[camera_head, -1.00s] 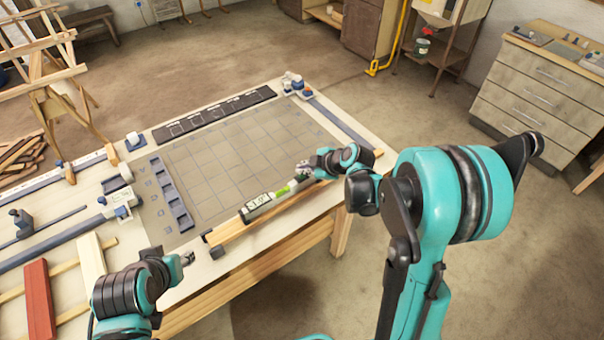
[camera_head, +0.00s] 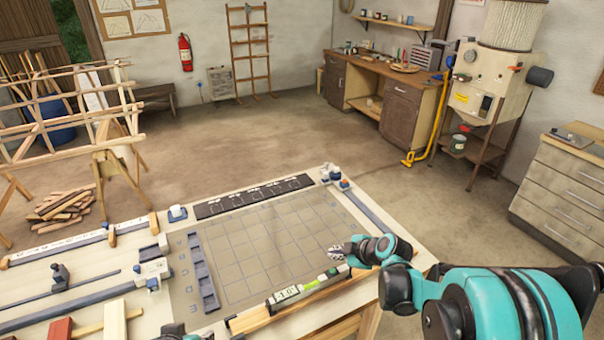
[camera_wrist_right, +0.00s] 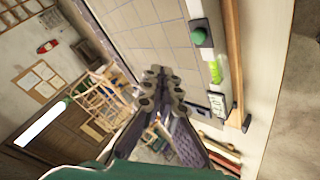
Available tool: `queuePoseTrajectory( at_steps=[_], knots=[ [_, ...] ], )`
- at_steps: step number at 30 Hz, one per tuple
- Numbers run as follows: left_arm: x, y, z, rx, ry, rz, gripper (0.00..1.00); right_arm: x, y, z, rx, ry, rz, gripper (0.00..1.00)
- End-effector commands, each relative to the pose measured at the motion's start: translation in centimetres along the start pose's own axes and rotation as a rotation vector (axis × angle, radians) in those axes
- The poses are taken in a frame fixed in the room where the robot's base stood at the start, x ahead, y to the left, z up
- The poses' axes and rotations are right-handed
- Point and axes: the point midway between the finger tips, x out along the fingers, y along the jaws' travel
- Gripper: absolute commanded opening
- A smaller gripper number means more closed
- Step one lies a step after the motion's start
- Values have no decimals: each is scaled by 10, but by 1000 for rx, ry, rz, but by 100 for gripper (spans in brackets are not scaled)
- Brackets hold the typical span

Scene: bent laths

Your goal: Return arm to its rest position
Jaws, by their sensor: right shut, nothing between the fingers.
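My right gripper (camera_head: 337,252) is shut and empty. In the head view it appears just beyond the right end of a digital level (camera_head: 305,288). In the right wrist view its closed fingers (camera_wrist_right: 158,88) point across the bench, with the level (camera_wrist_right: 212,70) to their right and apart from them in the picture. The level has a green vial and a small display. It lies along a wooden lath (camera_head: 252,318) at the bench's front edge. Of my left arm, only a dark sliver shows at the bottom edge of the head view; its gripper is out of view.
The bench (camera_head: 420,262) carries a grey gridded mat (camera_head: 260,245), a black strip (camera_head: 250,198) and blue-grey clamp rails. A red block (camera_head: 58,330) lies at the lower left. Open floor surrounds the far side; a drawer cabinet (camera_head: 565,195) stands right.

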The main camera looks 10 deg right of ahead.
Motion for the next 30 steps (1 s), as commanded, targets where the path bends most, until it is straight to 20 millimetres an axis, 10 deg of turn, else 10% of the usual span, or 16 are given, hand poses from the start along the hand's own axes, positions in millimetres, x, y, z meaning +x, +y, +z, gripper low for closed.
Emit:
queuePoseTrajectory(
  at_steps=[14,24,30],
  knots=[
    [35,0,25,0,0,0,38,-78,-82,-20,533,-179,24,0],
    [62,0,44,0,0,0,38,-134,-176,3,1036,-298,189,0],
    [68,0,49,0,0,0,38,-145,-201,15,1180,-311,256,0]
  ],
)
